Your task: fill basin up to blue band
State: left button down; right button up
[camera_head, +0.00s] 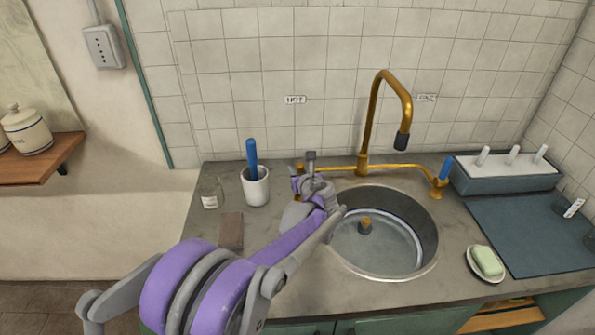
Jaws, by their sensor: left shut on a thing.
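A round metal basin (424,214) is set in the grey counter. A brass piece (365,225) stands up inside it. The pale surface around that piece may be water; I cannot tell its level, and I cannot make out a blue band. A brass faucet (374,115) arches over the basin, its dark nozzle (402,141) showing no visible stream. The cold tap's blue handle (446,168) is upright at the right. My left gripper (308,174) is shut at the left end of the brass pipe, below the HOT label (295,99), on the hot tap, which it mostly hides.
A white cup (256,189) holding a blue-handled tool, a small glass jar (210,192) and a brown block (230,230) stand left of the basin. Right are soap on a dish (475,271), a blue mat (530,232) and a rack (507,182) with white pegs.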

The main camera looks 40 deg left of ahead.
pick_arm(q)
jog(key=c, duration=0.6)
grip_release()
jog(key=shift+w, duration=0.1)
jog(key=v, duration=1.1)
